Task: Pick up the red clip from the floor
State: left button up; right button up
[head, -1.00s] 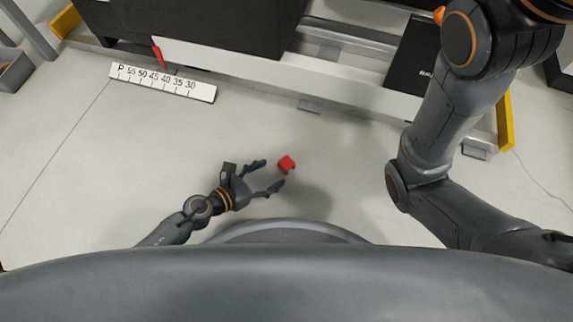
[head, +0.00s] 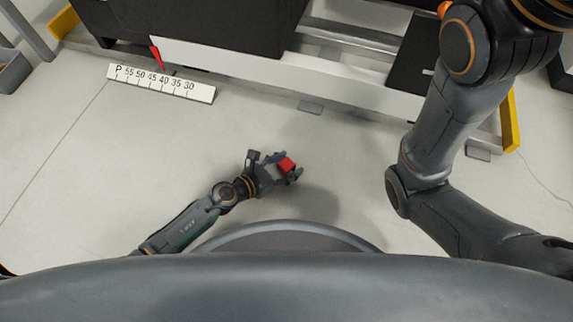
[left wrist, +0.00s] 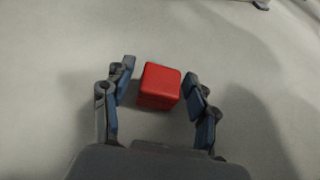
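The red clip (head: 288,164) is a small red block low over or on the floor, ahead of my base in the head view. My left gripper (head: 284,168) has its fingers on either side of it. In the left wrist view the red clip (left wrist: 158,86) sits between the two fingers of the left gripper (left wrist: 159,88), with a visible gap on each side. The left gripper is open around the clip. My right arm shows at the right of the head view, but its gripper is out of the picture.
A dark machine (head: 200,25) with a white lower rail (head: 230,57) stands at the back. A numbered scale (head: 162,83) and a red pointer (head: 156,57) are at its left. Yellow guards (head: 511,122) stand at the sides. The floor (head: 120,160) around the clip is clear.

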pick_arm(q)
jog(key=c, duration=0.6)
